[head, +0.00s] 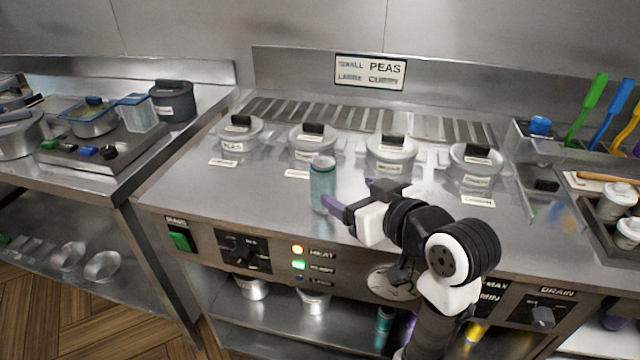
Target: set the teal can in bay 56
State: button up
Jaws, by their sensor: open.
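A teal can (322,188) stands upright on the steel counter, left of centre and near its front edge. My gripper (349,192) is open, with its purple fingertips pointing left toward the can. The near fingertip overlaps the can's lower right side in the picture; I cannot tell whether it touches. Another teal can-like item (383,327) stands on the shelf below, partly hidden by my arm. I cannot read a 56 on any label, so I cannot tell which place is bay 56.
Several lidded pots, such as one behind the can (312,142), line the back of the counter with small labels (297,174). A fryer unit (90,150) is at left. Trays and colored utensils (594,105) are at right.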

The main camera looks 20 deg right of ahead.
aim_at(328, 180)
jog(key=p+x, duration=0.1)
jog(key=x, duration=0.7)
jog(key=shift+d+f, duration=0.15)
jog(key=x, duration=0.1)
jog(key=p+x, duration=0.1)
jog(key=x, duration=0.1)
jog(key=p+x, duration=0.1)
jog(key=x, duration=0.1)
jog(key=shift+w+d+r, duration=0.1)
jog(key=shift+d+r, duration=0.1)
jog(key=shift+r, duration=0.1)
jog(key=shift+w+f, duration=0.15)
jog(key=shift+w, duration=0.1)
jog(key=shift+c, duration=0.4)
jog(key=c, duration=1.3)
jog(key=shift+o, duration=0.2)
